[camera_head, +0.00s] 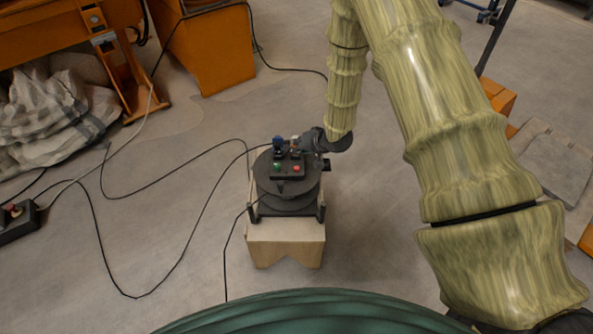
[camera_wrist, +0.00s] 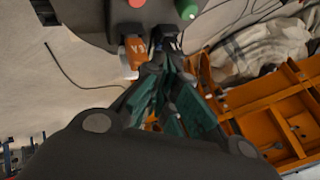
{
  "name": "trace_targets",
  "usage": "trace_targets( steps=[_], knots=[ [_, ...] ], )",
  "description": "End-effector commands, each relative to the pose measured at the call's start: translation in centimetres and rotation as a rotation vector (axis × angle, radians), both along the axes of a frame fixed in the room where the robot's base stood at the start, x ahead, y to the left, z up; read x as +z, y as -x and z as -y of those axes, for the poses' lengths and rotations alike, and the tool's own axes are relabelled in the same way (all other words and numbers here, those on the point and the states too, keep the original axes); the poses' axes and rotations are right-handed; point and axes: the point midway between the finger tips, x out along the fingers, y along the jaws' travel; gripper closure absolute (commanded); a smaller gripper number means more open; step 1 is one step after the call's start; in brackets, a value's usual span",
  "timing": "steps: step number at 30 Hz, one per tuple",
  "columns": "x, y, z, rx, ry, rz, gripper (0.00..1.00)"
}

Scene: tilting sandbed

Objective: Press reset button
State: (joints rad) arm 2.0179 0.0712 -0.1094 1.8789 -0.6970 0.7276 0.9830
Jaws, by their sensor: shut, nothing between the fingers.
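A dark control box (camera_head: 286,176) sits on a round dark drum on a wooden stand in the head view. It has a green button (camera_head: 277,167) and a red button (camera_head: 296,168) on its face. The wrist view shows the red button (camera_wrist: 137,3) and the green button (camera_wrist: 187,9) at the top edge, partly cut off. Which one is reset cannot be read. My gripper (camera_wrist: 163,38) is shut and empty, its tips close to the box edge; contact cannot be told. In the head view my gripper (camera_head: 303,146) is small and behind the buttons.
A small orange-and-white lettered part (camera_wrist: 135,54) is beside my fingertips. Black cables (camera_head: 190,245) lie on the floor left of the stand. Orange machinery (camera_head: 205,55) and a pale sack (camera_head: 50,115) are at the upper left. Floor around the stand is mostly open.

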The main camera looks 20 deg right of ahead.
Motion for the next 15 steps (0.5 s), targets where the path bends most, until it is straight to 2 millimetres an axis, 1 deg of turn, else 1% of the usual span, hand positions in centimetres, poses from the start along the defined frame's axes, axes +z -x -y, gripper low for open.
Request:
trace_targets(
  steps=[1,6,15],
  knots=[
    [-1.1,0.0,0.0,0.001,0.001,0.000,1.00],
    [-3.1,0.0,0.0,0.001,0.001,-0.001,1.00],
    [-5.6,0.0,0.0,-0.001,-0.001,0.000,1.00]
  ],
)
